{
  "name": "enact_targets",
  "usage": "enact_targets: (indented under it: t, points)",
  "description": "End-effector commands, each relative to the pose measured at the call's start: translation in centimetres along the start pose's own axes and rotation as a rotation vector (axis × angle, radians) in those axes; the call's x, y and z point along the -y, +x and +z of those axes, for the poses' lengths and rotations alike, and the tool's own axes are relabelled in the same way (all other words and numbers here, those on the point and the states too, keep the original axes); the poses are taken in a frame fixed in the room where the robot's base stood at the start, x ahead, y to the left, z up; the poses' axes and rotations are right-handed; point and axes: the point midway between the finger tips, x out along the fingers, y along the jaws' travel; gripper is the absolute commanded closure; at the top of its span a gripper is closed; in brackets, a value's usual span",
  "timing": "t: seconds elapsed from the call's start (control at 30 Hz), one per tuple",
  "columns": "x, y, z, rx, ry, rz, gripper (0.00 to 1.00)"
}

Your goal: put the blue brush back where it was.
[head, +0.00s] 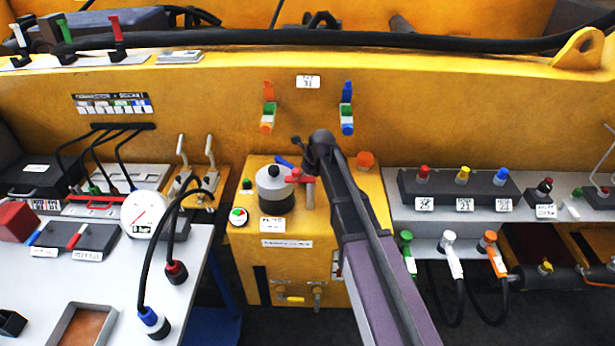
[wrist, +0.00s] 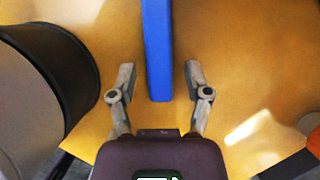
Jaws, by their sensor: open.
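A long blue bar, which looks like the blue brush (wrist: 157,45), lies between the two spread fingers of my gripper (wrist: 160,72) in the wrist view. The fingers stand apart from it on both sides, with a gap at each. My arm hides part of that top. On the left table, a dark holder (head: 98,238) bears a red stick (head: 77,236) and a slim blue piece (head: 38,233).
A grey and black pot (head: 274,190) stands close left of my gripper; it also shows in the wrist view (wrist: 70,60). An orange knob (head: 365,159) is to the right. Cables (head: 150,250) arch over the left table. A shelf with coloured knobs (head: 460,190) stands right.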

Motion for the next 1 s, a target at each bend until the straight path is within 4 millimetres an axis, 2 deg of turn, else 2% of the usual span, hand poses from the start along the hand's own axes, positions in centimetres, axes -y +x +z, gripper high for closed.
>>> enact_targets:
  t: [1.0]
  points:
    - [-0.1,-9.2,0.1,0.000,0.000,0.001,0.37]
